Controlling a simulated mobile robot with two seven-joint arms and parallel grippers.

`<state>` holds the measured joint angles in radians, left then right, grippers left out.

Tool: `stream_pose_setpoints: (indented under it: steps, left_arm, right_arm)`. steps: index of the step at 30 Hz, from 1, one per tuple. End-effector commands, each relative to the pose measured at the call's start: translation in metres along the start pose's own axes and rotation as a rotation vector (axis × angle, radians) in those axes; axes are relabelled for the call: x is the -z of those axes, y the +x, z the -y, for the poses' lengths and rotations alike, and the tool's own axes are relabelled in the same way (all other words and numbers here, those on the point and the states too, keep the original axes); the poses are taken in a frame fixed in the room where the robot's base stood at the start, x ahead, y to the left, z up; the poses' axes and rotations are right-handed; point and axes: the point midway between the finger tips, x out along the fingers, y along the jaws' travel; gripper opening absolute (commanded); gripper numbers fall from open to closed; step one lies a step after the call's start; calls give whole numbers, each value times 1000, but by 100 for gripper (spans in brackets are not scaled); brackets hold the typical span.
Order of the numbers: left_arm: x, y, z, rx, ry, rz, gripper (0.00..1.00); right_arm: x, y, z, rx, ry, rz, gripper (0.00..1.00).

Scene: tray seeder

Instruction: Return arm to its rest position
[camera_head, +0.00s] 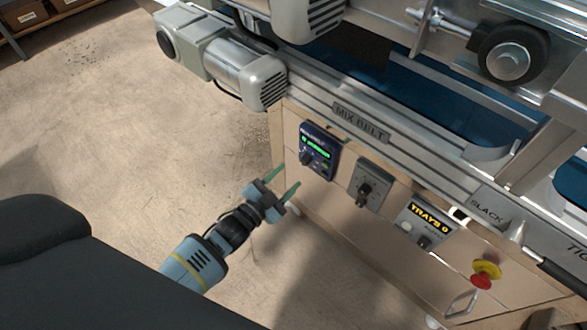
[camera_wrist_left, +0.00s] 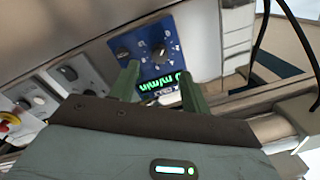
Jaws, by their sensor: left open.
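My left gripper (camera_head: 287,190) is in the head view, low in front of the machine's control side. Its two green fingers are apart with nothing between them. The fingers also show in the left wrist view (camera_wrist_left: 161,88), pointing toward a blue control panel (camera_wrist_left: 150,48) with knobs and a lit green display. In the head view that panel (camera_head: 318,151) is just beyond and to the right of the fingertips. I cannot tell how small the gap between fingers and panel is. My right gripper is not in either view.
The tray seeder carries a grey dial panel (camera_head: 367,186), a "TRAYS 0" panel (camera_head: 427,222) and a red stop button (camera_head: 485,274) on a yellow base. A grey motor (camera_head: 240,72) juts out above. Open concrete floor (camera_head: 120,130) lies to the left.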

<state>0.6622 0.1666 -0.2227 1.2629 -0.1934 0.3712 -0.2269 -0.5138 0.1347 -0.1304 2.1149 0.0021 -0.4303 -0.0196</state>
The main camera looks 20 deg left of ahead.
Motion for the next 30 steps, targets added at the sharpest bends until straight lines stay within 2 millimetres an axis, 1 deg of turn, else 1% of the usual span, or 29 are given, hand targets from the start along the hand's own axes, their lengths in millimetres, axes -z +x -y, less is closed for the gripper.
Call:
stream_pose_setpoints:
  steps: [1, 6, 16, 22, 24, 26, 29, 30]
  left_arm:
    - [0, -6, 0, 0, 0, 1, 47]
    - [0, -17, 0, 0, 0, 0, 47]
    - [0, -18, 0, 0, 0, 0, 47]
    - [0, -18, 0, 0, -1, 0, 47]
    - [-2, -20, -2, -3, -5, 7, 47]
    - [-5, -28, -8, -9, -18, 26, 47]
    - [-15, -56, -25, -28, -64, 91, 47]
    - [-20, -71, -34, -39, -90, 128, 47]
  right_arm:
    - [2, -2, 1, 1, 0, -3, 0]
    - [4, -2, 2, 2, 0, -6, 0]
    - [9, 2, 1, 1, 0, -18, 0]
    - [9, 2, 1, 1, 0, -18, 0]
    - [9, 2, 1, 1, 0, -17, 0]
    - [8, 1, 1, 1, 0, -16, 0]
    - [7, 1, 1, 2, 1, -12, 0]
    - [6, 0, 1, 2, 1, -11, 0]
